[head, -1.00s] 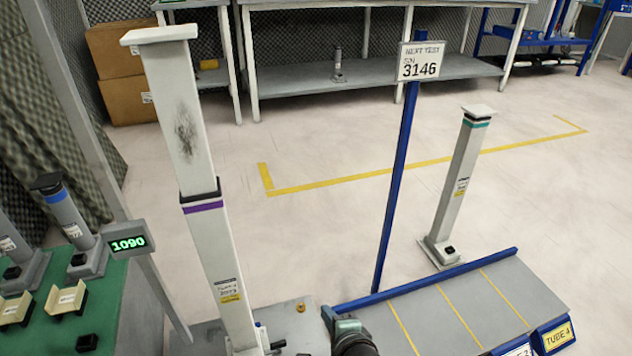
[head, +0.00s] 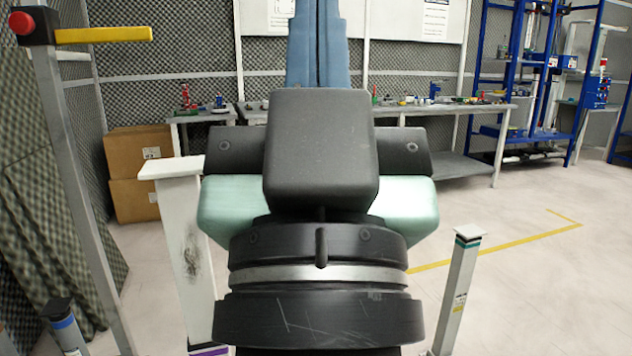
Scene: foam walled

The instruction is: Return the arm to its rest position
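My gripper (head: 317,42) is raised upright close in front of the head camera, in the middle of the picture. Its two blue fingers point up and lie side by side with only a thin dark line between them, so it looks shut. I see nothing held between them, but the tips run out of the top edge. My wrist, black with a teal part and a silver ring, fills the centre below and hides what is behind it.
A tall white post (head: 186,255) stands close on the left, partly behind my wrist. A slimmer post (head: 457,290) with a teal band stands at right. A grey frame (head: 72,165) with a red button is far left. Workbenches (head: 440,118) line the back; floor at right is open.

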